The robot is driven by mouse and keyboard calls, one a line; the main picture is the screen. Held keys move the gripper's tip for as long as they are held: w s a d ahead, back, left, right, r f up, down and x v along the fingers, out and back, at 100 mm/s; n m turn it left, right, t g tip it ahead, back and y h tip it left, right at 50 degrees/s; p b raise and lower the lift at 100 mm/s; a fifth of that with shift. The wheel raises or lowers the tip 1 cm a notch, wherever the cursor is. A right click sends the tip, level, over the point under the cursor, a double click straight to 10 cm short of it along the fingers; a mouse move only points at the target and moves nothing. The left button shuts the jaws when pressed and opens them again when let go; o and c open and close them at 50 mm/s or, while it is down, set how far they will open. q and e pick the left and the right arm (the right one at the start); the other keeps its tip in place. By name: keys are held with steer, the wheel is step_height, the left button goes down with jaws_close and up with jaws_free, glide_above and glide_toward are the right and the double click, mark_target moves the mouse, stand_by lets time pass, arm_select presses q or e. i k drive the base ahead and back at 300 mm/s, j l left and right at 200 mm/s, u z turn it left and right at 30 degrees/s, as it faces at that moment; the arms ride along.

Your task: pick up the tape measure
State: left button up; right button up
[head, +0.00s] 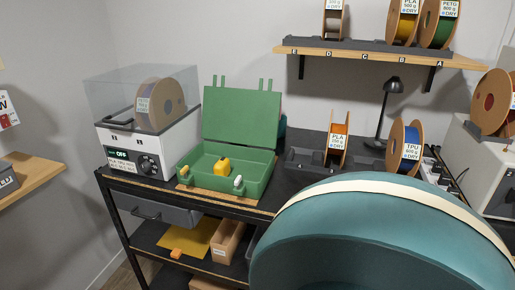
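A small yellow block-like object with a dark part, which looks like the tape measure (222,165), sits inside an open green case (256,180) on the black workbench. The case's lid (242,117) stands up at the back. A smaller yellow piece and a white piece show at the case's front corners. Neither of my grippers is in view.
A large teal rounded form with a cream band (390,235), like a chair back, fills the lower right before the bench. A white dryer box (150,145) stands left of the case. Spools (337,146) and a black lamp (391,87) stand right. A spool shelf (370,57) hangs above.

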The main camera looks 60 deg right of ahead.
mark_target(221, 167)
steer(key=k+l+z, duration=0.1)
steer(key=z, duration=1.5)
